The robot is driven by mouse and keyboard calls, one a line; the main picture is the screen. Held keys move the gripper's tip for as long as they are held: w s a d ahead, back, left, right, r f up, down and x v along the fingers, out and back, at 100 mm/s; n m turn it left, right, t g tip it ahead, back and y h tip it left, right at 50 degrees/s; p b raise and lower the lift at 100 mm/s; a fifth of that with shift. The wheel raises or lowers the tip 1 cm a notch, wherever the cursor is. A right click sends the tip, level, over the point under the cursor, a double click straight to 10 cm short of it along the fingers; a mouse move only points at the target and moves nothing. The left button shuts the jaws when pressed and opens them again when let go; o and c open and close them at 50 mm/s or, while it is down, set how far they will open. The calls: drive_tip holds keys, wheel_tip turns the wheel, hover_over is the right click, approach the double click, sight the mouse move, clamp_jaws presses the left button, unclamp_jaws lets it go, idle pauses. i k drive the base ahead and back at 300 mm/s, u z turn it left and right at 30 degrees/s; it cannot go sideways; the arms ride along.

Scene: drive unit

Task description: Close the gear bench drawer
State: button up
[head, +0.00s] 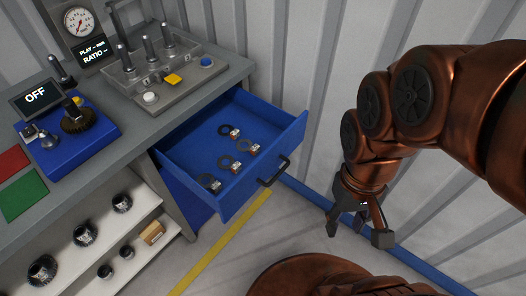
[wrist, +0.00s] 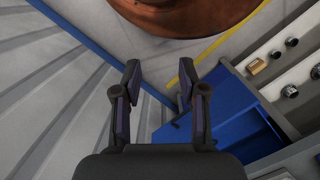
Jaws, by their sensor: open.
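The blue gear bench drawer (head: 195,142) is pulled out from the right end of the grey bench (head: 110,125). Several dark rings with small tags lie inside it. Its dark bar handle (head: 273,171) is on the front face. My gripper (head: 360,230) is open and empty, to the right of the drawer and apart from it, fingers pointing down. In the wrist view my open gripper (wrist: 158,90) shows the floor between its fingers. Blue drawer unit surfaces (wrist: 228,105) show to the right there, partly hidden by a finger.
A corrugated wall (head: 310,90) stands behind the drawer and my arm. Shelves (head: 95,245) with dark gears and a small box are below the bench top. A yellow floor line (head: 222,240) runs before the bench. Open floor lies between drawer and gripper.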

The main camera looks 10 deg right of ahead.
sight(193, 149)
drive_tip(key=u, duration=0.2)
drive_tip(key=i, duration=0.3)
drive_tip(key=z, duration=0.55)
drive_tip(key=k, duration=0.65)
drive_tip(key=u, duration=1.4)
